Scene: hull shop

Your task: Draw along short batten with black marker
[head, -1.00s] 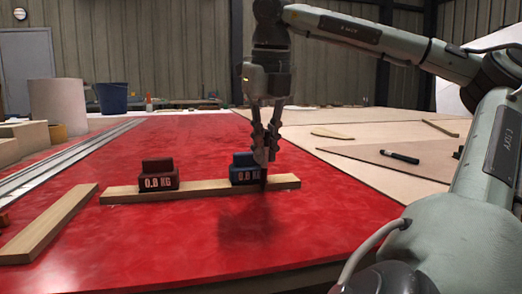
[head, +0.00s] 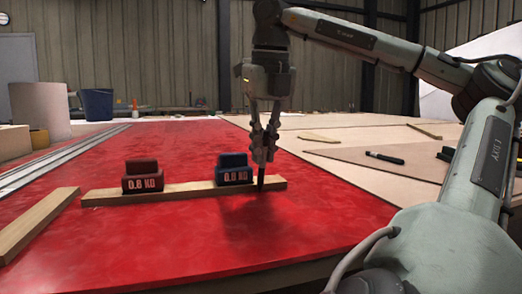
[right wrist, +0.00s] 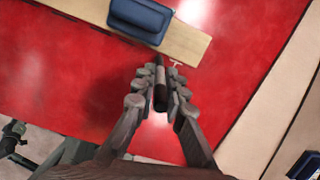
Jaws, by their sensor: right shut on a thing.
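The short batten (head: 195,190) is a pale wooden strip lying across the red surface. A dark red weight (head: 143,180) and a blue weight (head: 233,173) stand on it. My right gripper (head: 265,155) is shut on the black marker (head: 261,182), held upright, tip down, at the batten's near edge, right of the blue weight. The right wrist view shows the marker (right wrist: 160,97) between the fingers, close to the batten (right wrist: 186,40). Whether the tip touches the surface I cannot tell. A small pale mark (right wrist: 175,64) shows at the batten's edge. My left gripper is not in view.
Another wooden strip (head: 32,224) lies at the left. A black pen-like thing (head: 384,157) lies on the brown sheet (head: 350,153) at right. A blue bucket (head: 98,105) and a pale cylinder (head: 40,112) stand far left. The red surface in front is clear.

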